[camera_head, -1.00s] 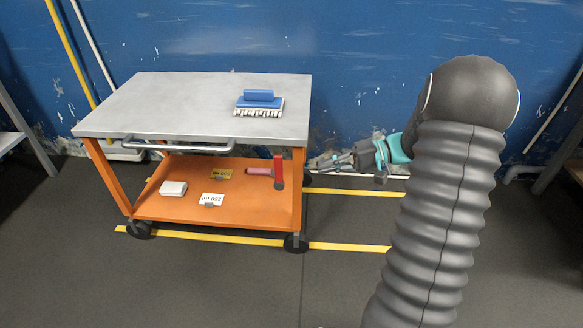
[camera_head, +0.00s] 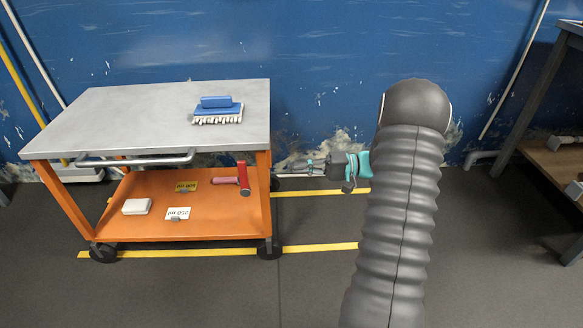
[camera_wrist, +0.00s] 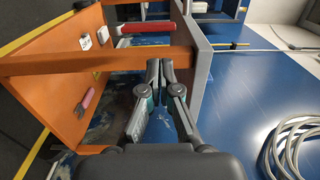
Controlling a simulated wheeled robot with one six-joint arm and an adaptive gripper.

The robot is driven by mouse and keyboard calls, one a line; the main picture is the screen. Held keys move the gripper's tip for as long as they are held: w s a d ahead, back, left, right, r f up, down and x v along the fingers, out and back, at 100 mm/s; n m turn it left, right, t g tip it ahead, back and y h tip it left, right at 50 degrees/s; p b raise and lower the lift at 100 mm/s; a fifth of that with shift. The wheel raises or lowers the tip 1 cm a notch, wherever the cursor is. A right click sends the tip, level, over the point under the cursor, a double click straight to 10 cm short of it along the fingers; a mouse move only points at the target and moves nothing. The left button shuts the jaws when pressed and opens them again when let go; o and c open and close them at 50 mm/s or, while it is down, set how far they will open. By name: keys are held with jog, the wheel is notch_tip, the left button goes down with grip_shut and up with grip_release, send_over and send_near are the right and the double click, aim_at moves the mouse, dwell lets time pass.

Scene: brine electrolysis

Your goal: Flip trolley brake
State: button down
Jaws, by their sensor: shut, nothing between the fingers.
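The trolley, with a grey metal top (camera_head: 120,112) and an orange lower shelf (camera_head: 150,229), stands left of centre in the head view. Its front right wheel (camera_head: 270,249) and front left wheel (camera_head: 103,252) are black; I cannot make out a brake lever on either. My gripper (camera_head: 312,165) is right of the trolley, between top and shelf height, pointing left towards it. In the wrist view my gripper (camera_wrist: 163,66) has its fingertips together and empty, with an orange trolley leg (camera_wrist: 60,64) and the edge of the top (camera_wrist: 203,75) just beyond; contact cannot be told.
A blue brush (camera_head: 217,110) lies on the trolley top. A red-handled tool (camera_head: 243,178), a white block (camera_head: 137,206) and labels sit on the shelf. The wrist view shows a pink wrench (camera_wrist: 85,102) and coiled hose (camera_wrist: 290,145). Floor before the trolley is clear.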

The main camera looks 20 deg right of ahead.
send_near(244, 178)
jog(key=w+a+r, duration=0.2)
jog(key=a, duration=0.3)
jog(key=shift+w+a+r+b, duration=0.25)
jog(key=shift+a+r+b, duration=0.05)
jog(key=shift+a, duration=0.05)
